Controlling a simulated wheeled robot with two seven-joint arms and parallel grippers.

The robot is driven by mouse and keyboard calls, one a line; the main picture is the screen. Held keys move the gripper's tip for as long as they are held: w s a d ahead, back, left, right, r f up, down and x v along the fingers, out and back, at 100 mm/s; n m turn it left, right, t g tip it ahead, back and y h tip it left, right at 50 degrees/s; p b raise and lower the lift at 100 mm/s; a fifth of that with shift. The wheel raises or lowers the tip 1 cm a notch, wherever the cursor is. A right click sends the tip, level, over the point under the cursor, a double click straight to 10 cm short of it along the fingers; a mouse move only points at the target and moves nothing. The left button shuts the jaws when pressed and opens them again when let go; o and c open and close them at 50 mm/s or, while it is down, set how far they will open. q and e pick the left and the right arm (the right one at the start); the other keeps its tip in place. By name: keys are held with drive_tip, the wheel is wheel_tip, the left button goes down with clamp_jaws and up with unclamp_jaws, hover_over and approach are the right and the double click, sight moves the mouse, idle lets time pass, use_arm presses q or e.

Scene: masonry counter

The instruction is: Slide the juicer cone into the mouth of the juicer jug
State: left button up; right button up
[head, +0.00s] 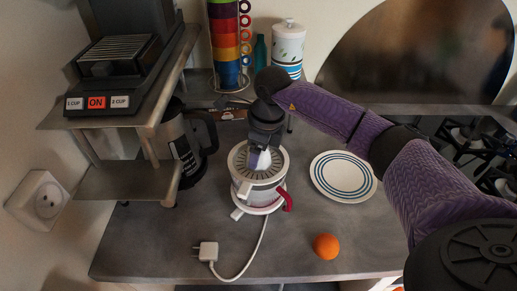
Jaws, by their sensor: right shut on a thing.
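The juicer jug (247,193) stands upright on the grey counter, with a ribbed grey and white ring at its top and a red handle at its right. The pale juicer cone (260,160) is at the middle of the jug's mouth. My right gripper (262,146) reaches down from above and is shut on the cone. The gripper hides the cone's upper part. I cannot tell how deep the cone sits in the mouth. My left gripper is not in view.
A striped plate (343,177) lies right of the jug, and an orange (326,246) lies in front. A white plug (207,252) and cord lie at front left.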

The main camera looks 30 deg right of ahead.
drive_tip(key=shift+f, duration=0.3)
idle(0.4)
drive_tip(key=shift+f+b, duration=0.3)
drive_tip(key=shift+b, duration=0.1)
drive_tip(key=shift+f+b, duration=0.3)
drive_tip(key=shift+f, duration=0.1)
drive_tip(key=shift+f, duration=0.1)
drive_tip(key=o, duration=1.2)
drive_tip(key=r, duration=0.6)
drive_tip(key=s+d+r+p, duration=0.1)
drive_tip(key=r, duration=0.2)
drive_tip(key=shift+r, duration=0.4)
